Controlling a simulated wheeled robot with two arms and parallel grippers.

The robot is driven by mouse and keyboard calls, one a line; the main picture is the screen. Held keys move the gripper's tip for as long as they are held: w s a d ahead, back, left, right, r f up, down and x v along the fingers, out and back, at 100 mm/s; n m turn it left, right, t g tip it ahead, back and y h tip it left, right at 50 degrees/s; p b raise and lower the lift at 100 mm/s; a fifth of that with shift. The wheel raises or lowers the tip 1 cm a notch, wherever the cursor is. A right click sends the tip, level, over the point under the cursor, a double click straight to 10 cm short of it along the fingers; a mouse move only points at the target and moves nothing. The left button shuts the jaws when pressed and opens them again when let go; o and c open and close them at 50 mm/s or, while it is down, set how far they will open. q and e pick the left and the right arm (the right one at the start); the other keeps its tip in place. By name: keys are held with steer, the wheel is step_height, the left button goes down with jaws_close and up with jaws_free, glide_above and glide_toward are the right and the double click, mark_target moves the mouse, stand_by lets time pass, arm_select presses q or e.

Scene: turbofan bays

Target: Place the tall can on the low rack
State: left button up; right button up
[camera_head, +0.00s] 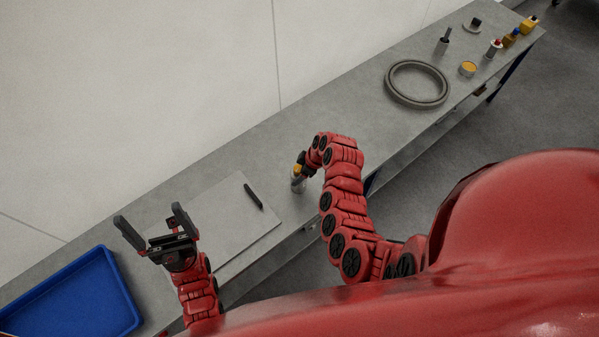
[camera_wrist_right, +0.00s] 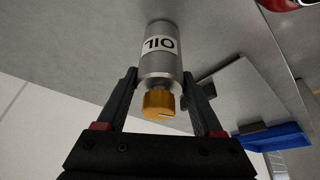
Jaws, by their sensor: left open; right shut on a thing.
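The tall can is a silver cylinder marked OIL with an orange cap, seen in the head view (camera_head: 298,183) and in the right wrist view (camera_wrist_right: 160,50). My right gripper (camera_head: 303,168) is shut on it near the cap end, with a finger on each side in the wrist view. I cannot tell whether its base touches the bench. My left gripper (camera_head: 146,222) is open and empty, above the near part of the bench by a blue tray. I cannot make out a clear low rack; a lower shelf (camera_head: 432,148) shows under the bench.
A pale flat board (camera_head: 225,230) with a black bar (camera_head: 253,197) lies on the bench, left of the can. The blue tray (camera_head: 85,295) is at lower left. A grey ring (camera_head: 388,88) and several small containers stand at the far end. The bench between can and ring is clear.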

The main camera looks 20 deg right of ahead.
steer(key=o, duration=1)
steer(key=shift+f, duration=0.2)
steer(key=o, duration=0.5)
steer(key=shift+r, duration=0.1)
